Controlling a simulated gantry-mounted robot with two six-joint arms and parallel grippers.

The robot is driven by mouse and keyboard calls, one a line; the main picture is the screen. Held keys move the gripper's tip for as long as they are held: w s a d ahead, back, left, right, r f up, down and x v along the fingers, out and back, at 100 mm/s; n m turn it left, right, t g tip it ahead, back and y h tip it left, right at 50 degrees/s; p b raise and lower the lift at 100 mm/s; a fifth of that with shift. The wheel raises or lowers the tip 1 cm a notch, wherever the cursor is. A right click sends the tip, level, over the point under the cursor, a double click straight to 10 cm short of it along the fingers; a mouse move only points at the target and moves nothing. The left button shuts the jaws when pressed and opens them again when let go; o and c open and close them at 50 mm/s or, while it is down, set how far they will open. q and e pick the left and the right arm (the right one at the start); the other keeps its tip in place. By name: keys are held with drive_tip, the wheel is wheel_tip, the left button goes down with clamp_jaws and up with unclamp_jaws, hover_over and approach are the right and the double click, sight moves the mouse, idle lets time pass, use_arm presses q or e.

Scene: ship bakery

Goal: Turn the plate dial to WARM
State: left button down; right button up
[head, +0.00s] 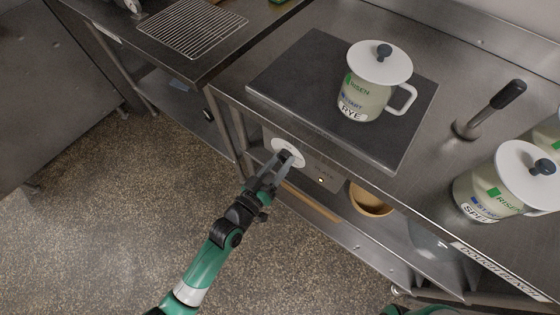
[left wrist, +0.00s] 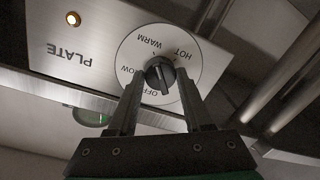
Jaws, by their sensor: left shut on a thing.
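The plate dial (head: 287,147) is a white disc on the front panel below the counter edge. In the left wrist view its black knob (left wrist: 159,73) sits at the centre of the disc, with OFF, LOW, WARM and HOT printed around it, appearing upside down. My left gripper (head: 282,160) is shut on the knob, one finger on each side. An amber lamp (left wrist: 72,19) glows on the panel beside the word PLATE. The dark plate (head: 290,75) lies on the counter above. My right gripper is out of view.
A lidded white jar marked RYE (head: 362,105) stands on the plate. Another lidded jar (head: 490,200) and a dark-handled tool (head: 497,108) stand to the right. A tan bowl (head: 369,201) is on the shelf below. The floor at left is clear.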

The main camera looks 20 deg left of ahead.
use_arm(q)
drive_tip(key=shift+c, duration=1.6)
unclamp_jaws()
drive_tip(key=s+a, duration=0.1)
drive_tip(key=s, duration=1)
drive_tip(key=shift+s+a+r, duration=0.25)
drive_tip(key=shift+a, duration=0.1)
